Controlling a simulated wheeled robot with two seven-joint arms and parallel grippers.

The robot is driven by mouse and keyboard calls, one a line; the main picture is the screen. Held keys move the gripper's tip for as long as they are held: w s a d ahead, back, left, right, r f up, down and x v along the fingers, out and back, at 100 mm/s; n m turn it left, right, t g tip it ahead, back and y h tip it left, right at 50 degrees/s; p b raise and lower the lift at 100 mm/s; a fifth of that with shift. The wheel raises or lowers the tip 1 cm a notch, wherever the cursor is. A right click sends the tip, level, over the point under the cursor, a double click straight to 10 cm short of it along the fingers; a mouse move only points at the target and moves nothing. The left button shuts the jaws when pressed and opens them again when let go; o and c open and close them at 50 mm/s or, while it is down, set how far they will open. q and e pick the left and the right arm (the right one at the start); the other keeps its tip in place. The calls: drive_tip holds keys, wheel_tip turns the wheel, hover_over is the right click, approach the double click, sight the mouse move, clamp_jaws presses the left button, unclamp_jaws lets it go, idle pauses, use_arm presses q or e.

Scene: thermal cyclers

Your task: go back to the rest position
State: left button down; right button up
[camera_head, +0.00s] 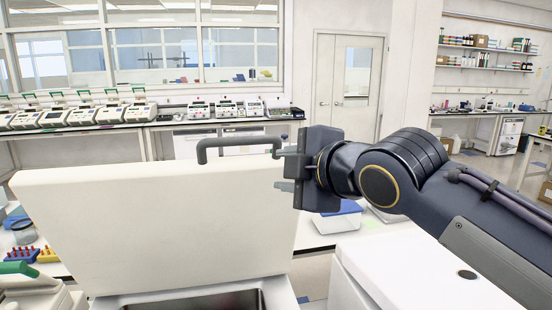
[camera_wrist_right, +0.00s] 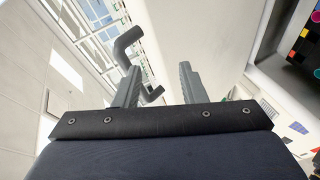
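My right gripper (camera_head: 281,169) is in front of me, at the right edge of a raised white lid (camera_head: 150,225). Its two fingers are spread apart, one above the other in the head view. The lid's dark grey handle (camera_head: 238,142) runs along its top edge, and its right end is close to the upper finger. In the right wrist view my gripper (camera_wrist_right: 158,78) is also open, with the handle (camera_wrist_right: 127,42) beside and partly behind the left finger. I cannot tell whether they touch. My left gripper is out of view.
The lid stands up from a white machine with a dark open well (camera_head: 205,301). A tube rack (camera_head: 47,254) is at the lower left. A blue-lidded box (camera_head: 338,218) sits behind my right arm. Several thermal cyclers (camera_head: 68,116) line the back bench.

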drive_tip(key=s+d+f+m+g+h, duration=0.2)
drive_tip(key=s+d+f+m, duration=0.3)
drive_tip(key=d+f, duration=0.4)
drive_tip(key=s+d+f+m+g+h, duration=0.15)
drive_tip(key=s+d+f+m, duration=0.25)
drive_tip(key=d+f+m, duration=0.45)
drive_tip(key=s+d+f+m+g+b, duration=0.1)
drive_tip(key=s+d+f+m+g, duration=0.2)
drive_tip(key=s+f+m, duration=0.7)
drive_tip(key=s+f, duration=0.4)
drive_tip(key=f, duration=0.4)
drive_tip(key=shift+s+d+h, duration=0.3)
drive_tip(key=shift+h, duration=0.05)
drive_tip(key=shift+f, duration=0.1)
idle(0.4)
